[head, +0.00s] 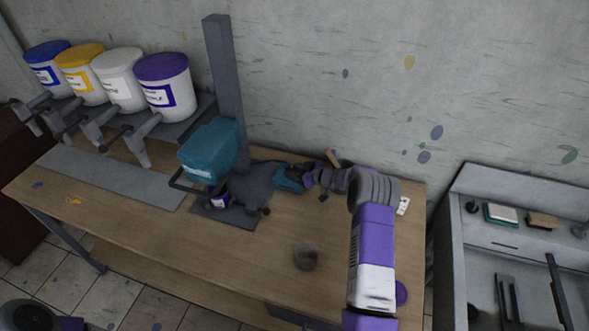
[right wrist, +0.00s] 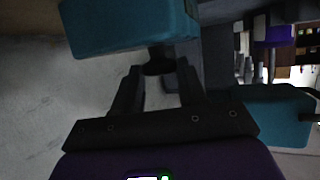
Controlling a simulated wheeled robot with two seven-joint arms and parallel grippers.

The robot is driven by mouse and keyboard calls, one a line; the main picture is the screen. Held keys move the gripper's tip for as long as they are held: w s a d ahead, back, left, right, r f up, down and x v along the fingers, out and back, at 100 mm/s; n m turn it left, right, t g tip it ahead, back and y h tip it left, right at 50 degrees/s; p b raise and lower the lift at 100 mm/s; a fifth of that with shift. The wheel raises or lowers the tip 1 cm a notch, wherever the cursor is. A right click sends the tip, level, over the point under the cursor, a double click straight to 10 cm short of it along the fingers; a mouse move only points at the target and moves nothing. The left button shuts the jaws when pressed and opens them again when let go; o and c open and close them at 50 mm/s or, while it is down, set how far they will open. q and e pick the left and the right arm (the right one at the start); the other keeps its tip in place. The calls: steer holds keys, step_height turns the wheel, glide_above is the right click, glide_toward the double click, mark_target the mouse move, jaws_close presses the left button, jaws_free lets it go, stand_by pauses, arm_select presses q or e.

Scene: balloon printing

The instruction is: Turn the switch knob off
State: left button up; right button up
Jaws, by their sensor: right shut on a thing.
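The switch knob (right wrist: 158,62) is small and dark and sits on a teal housing (right wrist: 125,25) in the right wrist view. The same small teal housing (head: 287,179) shows in the head view on the table, right of the mixing machine. My right gripper (head: 311,179) reaches it from the right. In the right wrist view its two dark fingers (right wrist: 157,76) are closed on the knob from both sides. The knob is hidden by the gripper in the head view, and I cannot tell its angle. My left gripper is not in view.
The teal mixing machine (head: 209,150) stands on the wooden table (head: 150,228), with a small purple-labelled cup (head: 218,200) under its head. Paint buckets (head: 163,80) stand at the back left. A round cup (head: 306,255) is near the table's front. A grey cabinet (head: 500,200) is at right.

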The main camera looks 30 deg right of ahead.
steer(key=shift+w+d+r+n+y, duration=0.1)
steer(key=shift+d+n+y, duration=0.05)
steer(key=shift+n+y, duration=0.4)
steer(key=o, duration=1.1)
steer(key=shift+c, duration=0.2)
steer(key=shift+g, duration=0.3)
steer(key=v, duration=0.7)
steer(key=shift+s+p, duration=0.25)
steer(key=shift+p, duration=0.05)
steer(key=shift+d, duration=0.1)
